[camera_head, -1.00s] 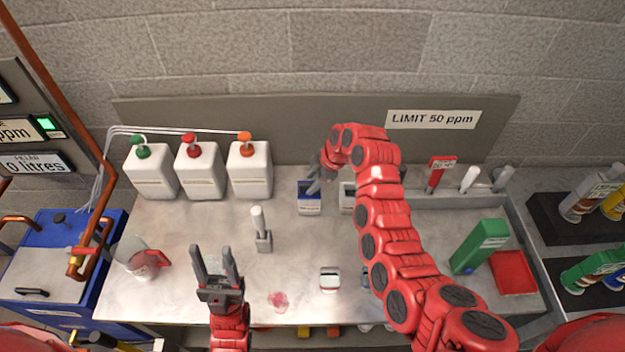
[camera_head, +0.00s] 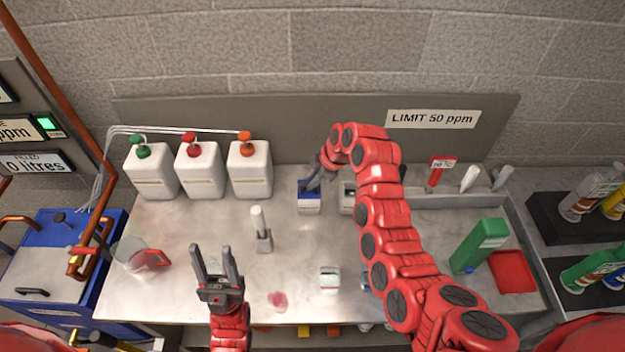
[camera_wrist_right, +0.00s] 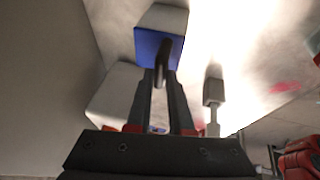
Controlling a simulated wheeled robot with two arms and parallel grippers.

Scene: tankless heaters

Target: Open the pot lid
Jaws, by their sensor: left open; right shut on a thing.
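A small blue-fronted pot (camera_head: 309,206) stands near the back middle of the worktop. In the right wrist view its blue face (camera_wrist_right: 147,45) shows with a dark upright handle (camera_wrist_right: 163,62) in front of it. My right gripper (camera_head: 317,178) reaches down to the pot from the right, and its jaws (camera_wrist_right: 161,82) are shut on the dark handle. The lid's edge cannot be made out. A second pale pot (camera_head: 347,196) is partly hidden by my right arm. My left gripper (camera_head: 213,258) is open and empty above the front left of the worktop.
White pump bottles (camera_head: 200,172) stand at the back left. A pale upright tool (camera_head: 260,230) is left of the pot. A green bottle (camera_head: 478,247) and red tray (camera_head: 513,271) are at the right.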

